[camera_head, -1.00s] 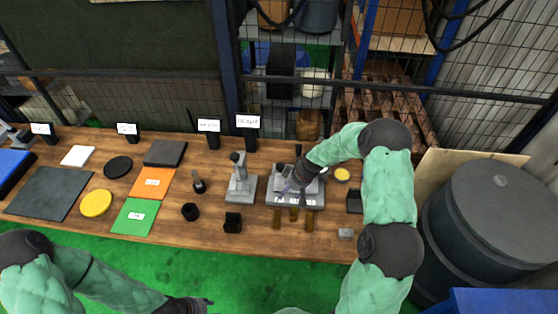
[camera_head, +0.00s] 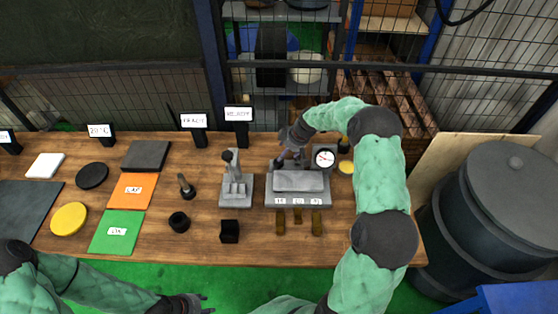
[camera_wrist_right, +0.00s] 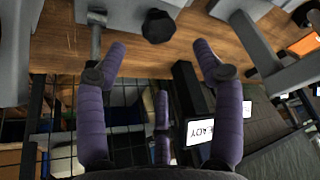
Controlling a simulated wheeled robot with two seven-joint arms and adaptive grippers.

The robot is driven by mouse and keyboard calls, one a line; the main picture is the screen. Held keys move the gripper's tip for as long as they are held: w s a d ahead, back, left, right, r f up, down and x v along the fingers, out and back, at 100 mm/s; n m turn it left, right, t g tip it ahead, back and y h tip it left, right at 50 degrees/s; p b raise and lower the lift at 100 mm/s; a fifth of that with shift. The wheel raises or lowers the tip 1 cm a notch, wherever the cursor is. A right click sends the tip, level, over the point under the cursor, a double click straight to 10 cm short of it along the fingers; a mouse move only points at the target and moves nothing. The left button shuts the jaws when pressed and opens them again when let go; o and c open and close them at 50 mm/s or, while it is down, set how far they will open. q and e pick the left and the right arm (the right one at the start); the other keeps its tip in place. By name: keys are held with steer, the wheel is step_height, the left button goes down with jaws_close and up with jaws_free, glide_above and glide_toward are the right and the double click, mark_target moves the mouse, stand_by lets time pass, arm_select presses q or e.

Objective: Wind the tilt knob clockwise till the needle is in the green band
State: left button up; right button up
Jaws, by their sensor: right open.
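The grey fixture (camera_head: 298,188) stands on the bench with a round white dial (camera_head: 325,158) at its back right. The dial's needle and bands are too small to read. In the right wrist view, a dark faceted knob (camera_wrist_right: 158,27) is at the top, beyond the fingertips. My right gripper (camera_wrist_right: 159,52) is open, its purple fingers apart with nothing held between them. In the head view, my right gripper (camera_head: 291,152) is behind the fixture, left of the dial. My left gripper (camera_head: 200,303) is low in front of the bench; its jaw opening is unclear.
A grey lever stand (camera_head: 236,188) is left of the fixture. Several brass pieces (camera_head: 298,216) lie in front of it. A black block (camera_head: 229,231) and ring (camera_head: 179,221) are nearby. Sign posts (camera_head: 241,132) line the back edge. A dark drum (camera_head: 495,220) stands at the right.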

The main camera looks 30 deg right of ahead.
mark_target(279, 164)
steer(key=x, duration=0.8)
steer(key=shift+f, duration=0.2)
steer(key=c, duration=1.1)
